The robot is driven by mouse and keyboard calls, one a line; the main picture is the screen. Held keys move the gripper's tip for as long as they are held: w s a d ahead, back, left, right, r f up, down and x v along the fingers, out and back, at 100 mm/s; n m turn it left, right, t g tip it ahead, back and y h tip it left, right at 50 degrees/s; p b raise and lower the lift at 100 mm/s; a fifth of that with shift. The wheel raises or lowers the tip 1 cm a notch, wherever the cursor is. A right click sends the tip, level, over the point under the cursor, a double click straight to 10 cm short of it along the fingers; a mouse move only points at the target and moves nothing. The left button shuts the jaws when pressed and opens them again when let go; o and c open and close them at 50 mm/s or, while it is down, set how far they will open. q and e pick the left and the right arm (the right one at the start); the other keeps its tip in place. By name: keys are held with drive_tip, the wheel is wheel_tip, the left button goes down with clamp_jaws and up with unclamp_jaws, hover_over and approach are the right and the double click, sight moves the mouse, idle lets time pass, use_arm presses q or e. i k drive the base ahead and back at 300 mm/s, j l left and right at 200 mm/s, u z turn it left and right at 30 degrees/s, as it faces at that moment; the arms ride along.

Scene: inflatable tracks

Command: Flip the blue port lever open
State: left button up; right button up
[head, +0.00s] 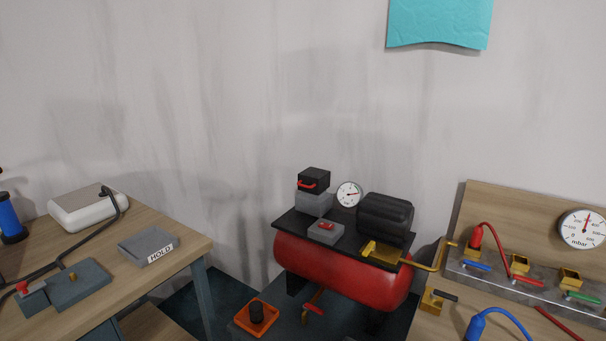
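The blue port lever (477,265) sits on the front of a grey metal manifold (455,269) on the right bench. It lies nearly flat, tilted slightly down to the right. A red plug (476,238) with a red hose stands upright at the port just above the blue lever. To the right along the manifold are a red lever (528,281) and a green lever (583,296), each below a brass port. Neither of my grippers shows in the head view.
A round mbar gauge (582,229) is on the backboard. A red compressor (340,276) stands left of the bench. A grey HOLD tray (148,246) lies on the left table.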

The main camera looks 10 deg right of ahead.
sight(464, 263)
drive_tip(key=z, duration=1.35)
